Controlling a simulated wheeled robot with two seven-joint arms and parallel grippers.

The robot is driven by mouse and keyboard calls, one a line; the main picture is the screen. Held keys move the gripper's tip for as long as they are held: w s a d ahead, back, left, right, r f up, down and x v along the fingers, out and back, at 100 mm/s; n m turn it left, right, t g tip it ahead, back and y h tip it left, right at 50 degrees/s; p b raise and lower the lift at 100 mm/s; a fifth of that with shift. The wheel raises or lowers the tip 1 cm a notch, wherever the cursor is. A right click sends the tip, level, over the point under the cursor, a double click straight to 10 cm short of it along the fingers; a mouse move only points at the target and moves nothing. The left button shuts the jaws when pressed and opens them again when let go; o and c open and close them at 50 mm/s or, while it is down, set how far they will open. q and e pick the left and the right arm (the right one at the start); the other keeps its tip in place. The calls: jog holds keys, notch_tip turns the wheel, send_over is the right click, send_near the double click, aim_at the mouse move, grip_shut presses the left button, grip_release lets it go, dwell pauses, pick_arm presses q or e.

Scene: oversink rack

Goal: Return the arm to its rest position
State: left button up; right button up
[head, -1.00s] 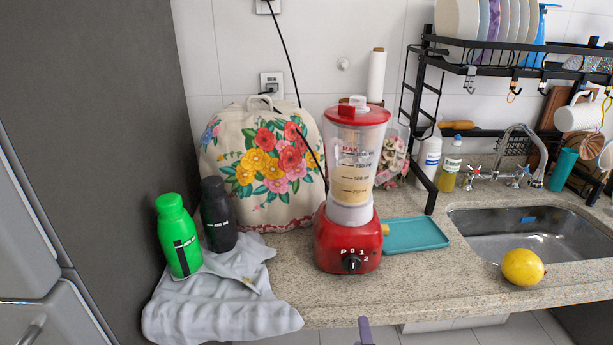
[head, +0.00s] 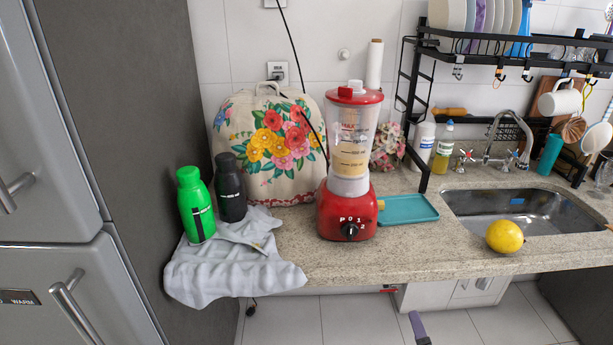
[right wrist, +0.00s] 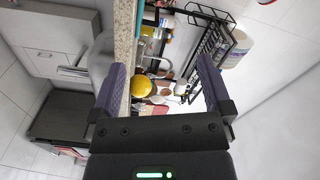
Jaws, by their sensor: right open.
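My right gripper shows in the head view only as a purple finger (head: 417,328) at the bottom edge, in front of and below the counter. In the right wrist view both purple fingers stand wide apart, with the open gap (right wrist: 158,80) between them empty. Through the gap I see the yellow fruit, the sink area and the rack in the distance, turned sideways. Most of the right arm is hidden, and my left gripper is not in view.
The granite counter (head: 440,260) holds a red blender (head: 348,210), a teal tray (head: 408,209), a yellow fruit (head: 504,237), and green (head: 196,207) and black (head: 230,187) bottles on a grey cloth (head: 225,275). A fridge (head: 50,200) stands at left. Tiled floor before the counter is clear.

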jog(key=d+n, duration=0.4)
jog(key=d, duration=0.5)
jog(key=s+d+f+n+g+h, duration=0.1)
jog(key=s+d+f+n+g, duration=0.3)
jog(key=f, duration=0.3)
jog(key=s+d+f+n+g+h, duration=0.1)
jog(key=s+d+f+n+g, duration=0.15)
jog(key=s+f, duration=0.45)
jog(key=s+d+f+n+g+h, duration=0.1)
jog(key=s+d+f+n+g, duration=0.25)
jog(key=s, duration=0.45)
jog(key=s+d+f+n+g+h, duration=0.2)
jog(key=s+d+g, duration=0.2)
jog(key=s, duration=0.5)
jog(key=s+d+f+n+g+h, duration=0.1)
jog(key=s+d+f+n+g, duration=0.2)
jog(key=s, duration=0.5)
jog(key=s+a+f+m+y+b, duration=0.1)
jog(key=a+f, duration=0.3)
jog(key=a, duration=1)
jog(key=s+a+f+m+y+b, duration=0.1)
jog(key=a+f+y, duration=0.3)
jog(key=a, duration=1)
jog(key=shift+f+m, duration=0.4)
jog(key=shift+f, duration=0.15)
